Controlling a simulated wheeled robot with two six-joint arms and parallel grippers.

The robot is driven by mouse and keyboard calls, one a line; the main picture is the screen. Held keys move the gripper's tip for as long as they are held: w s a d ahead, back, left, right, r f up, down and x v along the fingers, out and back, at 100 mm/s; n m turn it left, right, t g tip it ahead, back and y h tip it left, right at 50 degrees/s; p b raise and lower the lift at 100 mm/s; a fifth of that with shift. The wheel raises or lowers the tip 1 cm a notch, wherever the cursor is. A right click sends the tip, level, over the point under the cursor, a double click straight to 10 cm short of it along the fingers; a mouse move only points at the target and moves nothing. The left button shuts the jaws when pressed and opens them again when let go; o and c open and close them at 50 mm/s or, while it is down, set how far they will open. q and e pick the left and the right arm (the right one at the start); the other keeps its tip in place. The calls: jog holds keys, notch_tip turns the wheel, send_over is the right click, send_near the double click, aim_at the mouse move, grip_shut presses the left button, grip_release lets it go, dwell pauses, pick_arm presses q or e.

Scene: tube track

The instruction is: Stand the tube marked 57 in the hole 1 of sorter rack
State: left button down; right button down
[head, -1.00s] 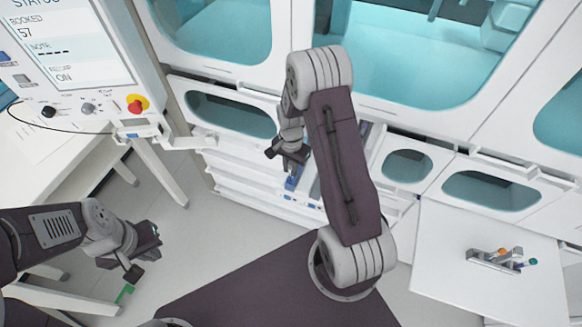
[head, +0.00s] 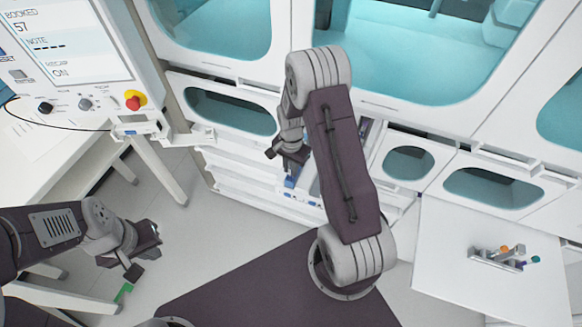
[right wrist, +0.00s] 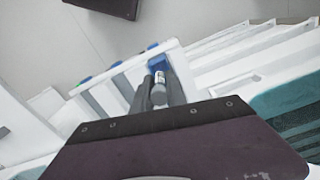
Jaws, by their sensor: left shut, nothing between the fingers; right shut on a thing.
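My right gripper (head: 282,152) is in front of the low slotted unit under the machine. In the right wrist view the right gripper (right wrist: 160,90) is shut on a small tube (right wrist: 159,86), with a pale, marked end showing between the fingers. I cannot read its number. The tube does not show clearly in the head view. My left gripper (head: 146,258) is shut and empty at lower left, above the floor. A small grey rack (head: 488,259) holding several tubes with orange, teal and purple tops stands on the right table. Its hole numbers cannot be read.
The screen (head: 65,45) at upper left reads BOOKED 57. The slotted unit (right wrist: 120,80) with blue and green ends is close beside the right gripper. The white right table (head: 455,225) is mostly clear around the rack. A white desk (head: 50,165) stands at left.

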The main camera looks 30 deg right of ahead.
jog(key=shift+f, duration=0.1)
jog(key=c, duration=1.3)
grip_release()
jog(key=shift+o, duration=0.2)
notch_tip(320, 180, up, 9)
jog(key=shift+r+b, duration=0.1)
jog(key=shift+b, duration=0.3)
